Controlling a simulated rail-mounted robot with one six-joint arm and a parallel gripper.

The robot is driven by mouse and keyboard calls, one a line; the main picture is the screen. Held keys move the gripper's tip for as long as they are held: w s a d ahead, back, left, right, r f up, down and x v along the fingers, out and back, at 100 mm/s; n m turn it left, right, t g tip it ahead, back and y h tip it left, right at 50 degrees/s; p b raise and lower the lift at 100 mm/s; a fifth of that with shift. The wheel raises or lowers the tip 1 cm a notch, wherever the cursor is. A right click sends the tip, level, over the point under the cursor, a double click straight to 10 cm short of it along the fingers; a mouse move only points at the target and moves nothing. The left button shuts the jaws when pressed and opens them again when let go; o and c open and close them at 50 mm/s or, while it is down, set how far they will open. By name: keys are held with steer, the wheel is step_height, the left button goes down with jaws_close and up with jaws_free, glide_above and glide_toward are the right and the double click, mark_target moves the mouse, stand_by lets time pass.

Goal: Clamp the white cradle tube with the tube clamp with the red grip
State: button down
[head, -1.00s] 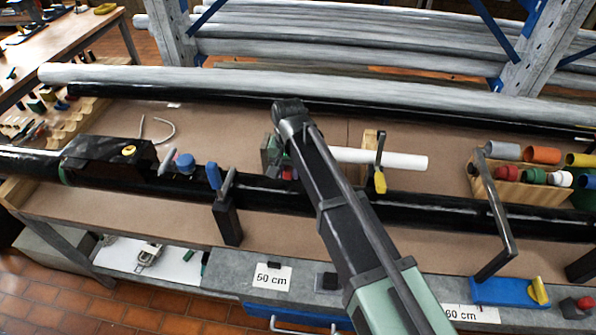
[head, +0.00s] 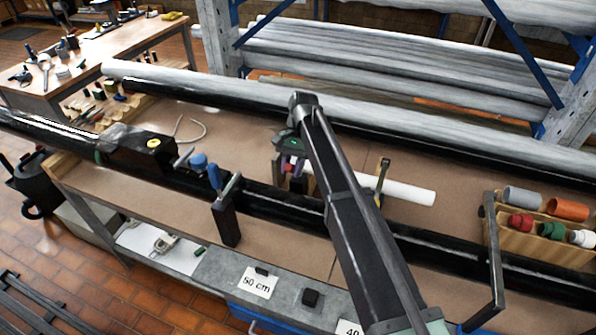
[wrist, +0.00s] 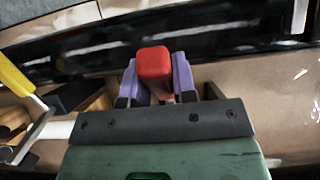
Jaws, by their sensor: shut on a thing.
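The white cradle tube (head: 408,190) lies level behind the long black pipe; my arm hides its left part. It also shows at the left of the wrist view (wrist: 60,130). My gripper (head: 290,168) is over the left end of the tube in the head view. In the wrist view its purple fingers (wrist: 156,82) are shut on the red grip (wrist: 153,62) of the tube clamp. The rest of this clamp is hidden below the gripper, so I cannot tell how its jaws sit on the tube.
A clamp with a yellow grip (wrist: 14,76) stands at the tube. A blue-gripped clamp (head: 222,195) stands at the black pipe (head: 270,197). A wooden block with coloured pieces (head: 530,240) is at the right. Bench surface (head: 240,135) behind the black pipe is partly clear.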

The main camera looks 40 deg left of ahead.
steer(key=c, duration=0.9)
jaws_free()
steer(key=p+v, duration=0.9)
steer(key=v, duration=0.2)
